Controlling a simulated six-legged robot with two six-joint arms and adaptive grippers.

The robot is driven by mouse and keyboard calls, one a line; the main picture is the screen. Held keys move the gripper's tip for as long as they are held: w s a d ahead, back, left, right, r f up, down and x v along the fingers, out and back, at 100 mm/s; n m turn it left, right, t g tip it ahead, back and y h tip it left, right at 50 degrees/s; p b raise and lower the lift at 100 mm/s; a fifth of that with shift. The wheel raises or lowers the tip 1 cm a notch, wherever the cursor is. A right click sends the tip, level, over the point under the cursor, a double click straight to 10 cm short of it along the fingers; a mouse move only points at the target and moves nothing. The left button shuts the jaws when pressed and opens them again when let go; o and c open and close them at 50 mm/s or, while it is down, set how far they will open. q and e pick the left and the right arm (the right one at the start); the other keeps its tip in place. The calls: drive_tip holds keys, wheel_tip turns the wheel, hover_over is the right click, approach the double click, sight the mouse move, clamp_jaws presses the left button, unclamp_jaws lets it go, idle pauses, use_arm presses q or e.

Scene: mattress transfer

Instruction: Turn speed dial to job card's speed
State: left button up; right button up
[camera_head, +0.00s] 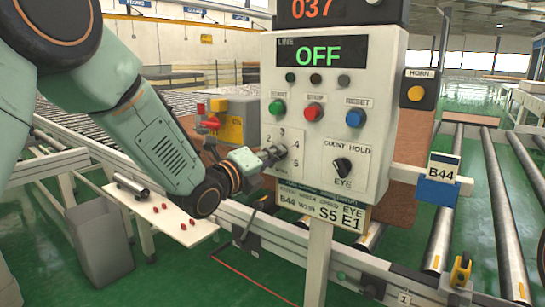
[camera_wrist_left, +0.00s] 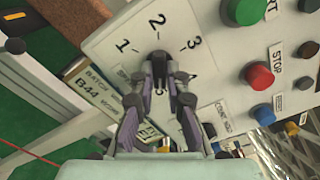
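The speed dial (camera_head: 282,150) is on the lower left of the white control panel, with numbers around it. My left gripper (camera_head: 273,155) reaches it from the left. In the left wrist view its fingertips (camera_wrist_left: 160,78) are close together on both sides of the dark dial (camera_wrist_left: 160,57), seemingly shut on it. The fingers hide most of the dial, so its exact setting is unclear; 1, 2 and 3 show around it. The job card (camera_head: 322,207) below the panel reads B44, S5 and E1. My right gripper is not in view.
Green, red and blue buttons (camera_head: 354,117) sit above the dial. An EYE selector (camera_head: 342,167) is to its right. The line display (camera_head: 318,51) reads OFF. A horn box (camera_head: 419,89) is at right. Roller conveyors (camera_head: 505,215) run behind.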

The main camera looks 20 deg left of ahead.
use_arm(q)
drive_tip(key=o, duration=0.4)
drive_tip(key=shift+r, duration=0.1)
drive_tip(key=v, duration=1.2)
idle(0.5)
